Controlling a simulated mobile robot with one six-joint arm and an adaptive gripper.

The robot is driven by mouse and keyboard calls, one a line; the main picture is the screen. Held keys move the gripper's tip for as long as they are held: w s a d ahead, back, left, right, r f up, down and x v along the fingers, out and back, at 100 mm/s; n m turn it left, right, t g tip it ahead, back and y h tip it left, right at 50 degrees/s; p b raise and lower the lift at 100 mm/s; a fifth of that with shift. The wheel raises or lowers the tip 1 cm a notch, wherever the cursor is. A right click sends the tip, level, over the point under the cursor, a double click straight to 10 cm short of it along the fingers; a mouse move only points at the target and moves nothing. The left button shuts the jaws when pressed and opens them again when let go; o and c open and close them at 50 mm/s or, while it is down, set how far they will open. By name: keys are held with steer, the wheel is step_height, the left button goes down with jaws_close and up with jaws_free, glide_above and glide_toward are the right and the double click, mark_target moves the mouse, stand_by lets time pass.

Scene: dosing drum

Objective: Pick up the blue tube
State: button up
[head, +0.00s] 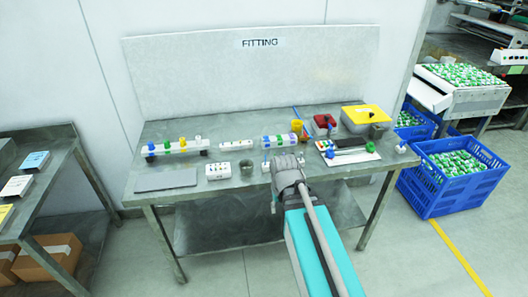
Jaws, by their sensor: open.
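My gripper (284,162) is over the front middle of the metal worktable (225,184), seen from behind, with my forearm running down to the picture's bottom. The gripper is open; its fingertips are small, and I see nothing held in it. I cannot single out the blue tube for certain. My gripper and wrist hide part of the table's front edge.
A yellow-lidded box (366,116) and a red bin (324,123) stand at the back right.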

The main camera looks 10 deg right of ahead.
steer(key=w+r+m+p, duration=0.3)
steer(key=w+r+p, duration=0.4)
steer(key=r+p, duration=0.4)
steer(key=w+r+m, duration=0.2)
steer(key=w+m, duration=0.9)
steer(key=w, duration=0.8)
steer(key=shift+a+m+g, duration=0.25)
steer(key=shift+m+g, duration=0.05)
steer(key=shift+f, duration=0.15)
step_height(320, 180, down, 8)
steer(key=b, duration=0.8)
steer(key=shift+f, duration=0.25)
steer(key=shift+w+f, duration=0.1)
